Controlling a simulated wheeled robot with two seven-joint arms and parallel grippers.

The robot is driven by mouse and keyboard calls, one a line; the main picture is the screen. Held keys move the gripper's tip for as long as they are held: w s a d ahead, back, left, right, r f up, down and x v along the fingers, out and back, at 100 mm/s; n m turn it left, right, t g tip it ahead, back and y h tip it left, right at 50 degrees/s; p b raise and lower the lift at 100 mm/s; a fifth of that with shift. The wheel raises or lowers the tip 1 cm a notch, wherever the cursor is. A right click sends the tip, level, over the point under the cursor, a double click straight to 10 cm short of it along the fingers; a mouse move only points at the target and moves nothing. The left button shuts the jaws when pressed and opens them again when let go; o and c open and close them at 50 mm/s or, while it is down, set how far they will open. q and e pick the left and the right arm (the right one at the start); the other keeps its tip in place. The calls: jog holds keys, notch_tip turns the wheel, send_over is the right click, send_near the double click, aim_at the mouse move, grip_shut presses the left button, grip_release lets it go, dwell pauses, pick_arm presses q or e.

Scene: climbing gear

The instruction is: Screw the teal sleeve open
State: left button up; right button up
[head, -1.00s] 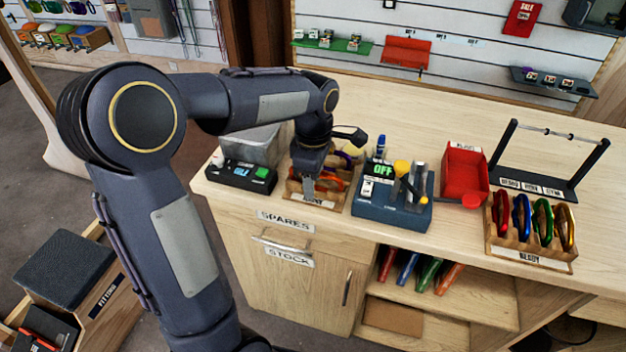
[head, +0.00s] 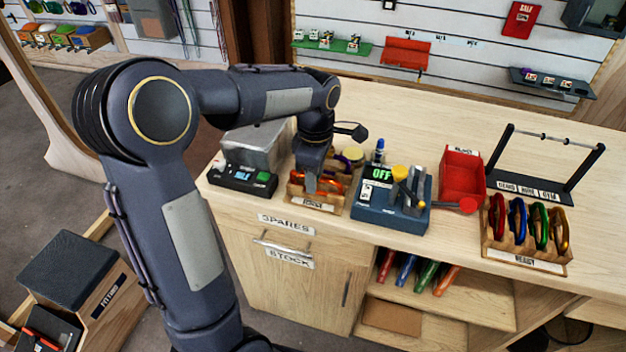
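My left gripper (head: 311,184) points down over a small wooden rack (head: 318,206) on the counter's front left part. Its fingertips are at or just above the rack, and I cannot tell whether they are open or shut. Orange carabiners (head: 329,185) show in the rack beside the fingers. My wrist hides part of the rack. I cannot make out a teal sleeve. My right gripper is not in view.
Left of the rack is a black device (head: 242,179) before a grey bin (head: 258,145). Right of it stand a blue device reading OFF (head: 378,214), a red bin (head: 462,172) and the READY rack (head: 525,258) with several coloured carabiners.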

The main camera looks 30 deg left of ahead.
pick_arm(q)
jog(key=shift+r+p, duration=0.4)
jog(key=shift+r, duration=0.4)
jog(key=shift+s+d, duration=0.1)
jog(key=shift+s, duration=0.6)
jog(key=shift+f+b, duration=0.15)
jog(key=shift+b, duration=0.15)
jog(key=shift+f+b, duration=0.95)
jog(key=shift+f, duration=0.4)
jog(key=shift+r, duration=0.1)
jog(key=shift+w, duration=0.25)
jog(key=shift+w+p, duration=0.35)
jog(key=shift+w, duration=0.15)
